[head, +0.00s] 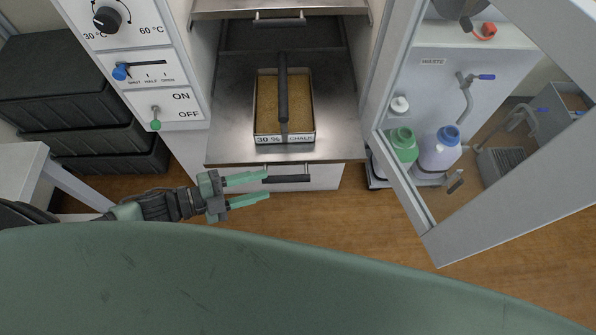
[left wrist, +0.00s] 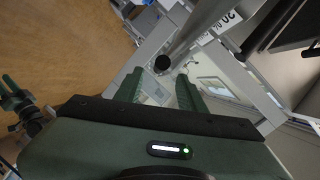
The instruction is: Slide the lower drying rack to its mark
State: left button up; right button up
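My left gripper (head: 268,185) is open at the left end of the rack's handle. In the left wrist view, the handle's round dark end (left wrist: 162,63) shows just beyond and between the green fingers (left wrist: 157,88). A gripper, apparently my right one (left wrist: 18,100), shows small at the left edge there. I cannot make out the mark.
An upper rack (head: 235,8) with its own handle is above. A glazed door (head: 418,190) stands open at the right, with waste bottles (head: 440,150) behind it. A control panel (head: 140,60) and black crates (head: 60,85) are at the left. The floor in front is clear.

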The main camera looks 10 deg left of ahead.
aim_at(275, 182)
pick_arm(q)
jog(key=x, duration=0.3)
jog(key=shift+w+d, duration=0.2)
jog(key=shift+w, duration=0.05)
jog(key=x, duration=0.3)
jog(key=shift+f, duration=0.1)
jog(key=shift+d+f, duration=0.1)
jog(key=shift+d, duration=0.1)
pick_arm(e)
jog(key=shift+s+a+r, duration=0.25)
jog(key=shift+s+a, duration=0.25)
jog(key=shift+a, duration=0.25)
pick_arm(q)
grip_shut()
pick_arm(e)
jog(key=shift+w+a, duration=0.1)
jog(key=shift+a, duration=0.1)
